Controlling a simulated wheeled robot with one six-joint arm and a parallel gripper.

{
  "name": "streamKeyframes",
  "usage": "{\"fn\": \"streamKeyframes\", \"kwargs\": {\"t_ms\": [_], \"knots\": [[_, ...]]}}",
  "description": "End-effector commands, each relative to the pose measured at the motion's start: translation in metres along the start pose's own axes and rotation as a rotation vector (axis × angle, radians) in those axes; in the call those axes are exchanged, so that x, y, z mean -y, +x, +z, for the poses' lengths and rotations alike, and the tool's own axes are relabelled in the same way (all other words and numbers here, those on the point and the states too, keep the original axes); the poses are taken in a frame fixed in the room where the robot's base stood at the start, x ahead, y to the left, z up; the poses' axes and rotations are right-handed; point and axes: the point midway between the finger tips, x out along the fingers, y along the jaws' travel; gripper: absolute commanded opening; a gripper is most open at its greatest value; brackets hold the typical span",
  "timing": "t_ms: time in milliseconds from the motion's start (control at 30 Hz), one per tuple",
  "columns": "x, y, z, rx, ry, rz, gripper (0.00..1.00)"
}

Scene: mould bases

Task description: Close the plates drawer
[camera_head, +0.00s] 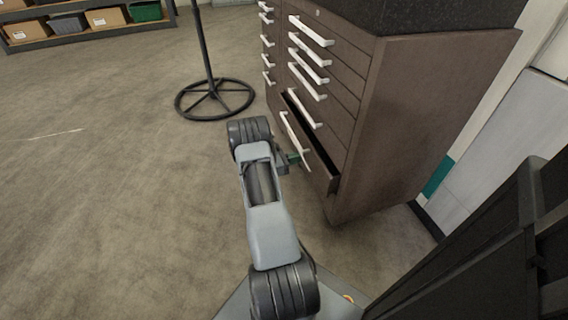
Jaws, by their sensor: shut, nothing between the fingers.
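The dark brown cabinet (400,130) has a stack of drawers with long white handles. Its lowest drawer (320,172) is pulled partly out, with a dark gap above its front. The other drawers look flush. I cannot read a label that names the plates drawer. My gripper (294,158) is shut and empty, low at the open drawer's front, beside its white handle (290,132). My arm hides part of the gripper, and I cannot tell whether it touches the drawer or handle.
A black round stand base (214,100) with a pole is on the floor left of the cabinet. A shelf (85,35) with boxes stands at the back left. The cabinet has a dark stone top (430,14). The floor (120,190) on the left is clear.

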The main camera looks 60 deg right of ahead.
Motion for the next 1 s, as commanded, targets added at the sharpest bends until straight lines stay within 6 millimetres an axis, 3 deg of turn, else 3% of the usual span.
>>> {"fn": "streamKeyframes", "kwargs": {"t_ms": [200,400,1000], "knots": [[0.001,0.034,-0.002,0.000,0.001,-0.003,0.00],[0.000,0.050,-0.001,-0.001,0.001,-0.001,0.00],[-0.002,0.054,0.000,-0.001,0.000,0.009,0.00]]}}
